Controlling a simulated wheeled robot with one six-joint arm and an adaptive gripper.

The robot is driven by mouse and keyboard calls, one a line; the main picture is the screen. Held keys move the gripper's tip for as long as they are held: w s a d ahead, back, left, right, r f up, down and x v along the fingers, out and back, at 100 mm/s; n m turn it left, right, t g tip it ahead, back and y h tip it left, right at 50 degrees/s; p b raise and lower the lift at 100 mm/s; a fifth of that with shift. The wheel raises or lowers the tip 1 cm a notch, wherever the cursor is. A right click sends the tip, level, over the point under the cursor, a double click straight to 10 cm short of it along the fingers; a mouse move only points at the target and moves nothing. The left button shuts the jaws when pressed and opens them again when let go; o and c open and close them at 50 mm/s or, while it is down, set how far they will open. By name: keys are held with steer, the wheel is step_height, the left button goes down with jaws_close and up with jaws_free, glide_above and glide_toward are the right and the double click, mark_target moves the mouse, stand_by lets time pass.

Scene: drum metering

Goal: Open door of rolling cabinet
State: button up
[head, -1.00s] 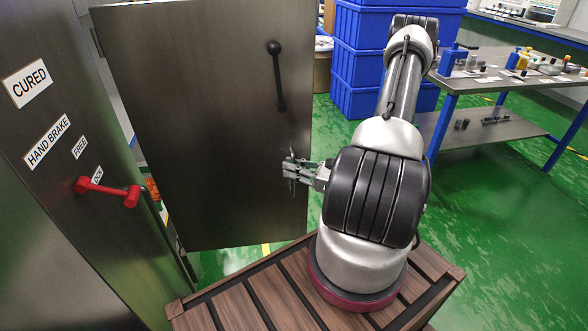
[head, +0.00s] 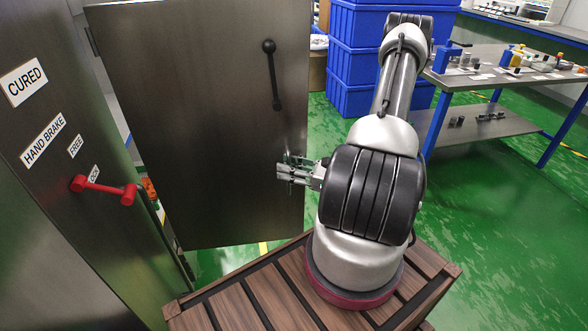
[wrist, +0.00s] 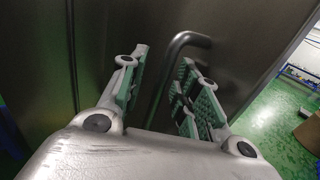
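The rolling cabinet's door (head: 190,120) is a dark metal panel. It stands swung out at an angle from the cabinet body (head: 60,220) at left. A black lever (head: 272,75) with a ball end is on its upper right part. A bent metal bar handle (wrist: 180,48) is on the door in the wrist view. My gripper (head: 284,172) is at the handle near the door's right edge. In the wrist view, my gripper (wrist: 158,95) has its green-padded fingers apart, with the bar running between them and gaps visible. The bar's lower end is hidden.
A red hand brake lever (head: 104,190) sticks out of the panel at left. Blue crates (head: 365,50) are stacked behind the door. A workbench (head: 490,75) with small items stands at right. The green floor (head: 480,210) between my base and the bench is clear.

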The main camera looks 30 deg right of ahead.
steer(key=v, duration=1.2)
steer(key=s+a+r+n+g+h, duration=0.15)
steer(key=a+r+n+g, duration=0.25)
steer(key=r+n+g, duration=0.4)
steer(key=s+a+r+n+g+y, duration=0.15)
steer(key=a+r+n+g, duration=0.25)
steer(key=r+n+g, duration=0.55)
step_height(320, 180, up, 11)
steer(key=s+n+t+h, duration=0.1)
steer(key=n+t+h, duration=0.6)
steer(key=n+h, duration=0.3)
steer(key=shift+r+n, duration=0.15)
steer(key=shift+n, duration=0.7)
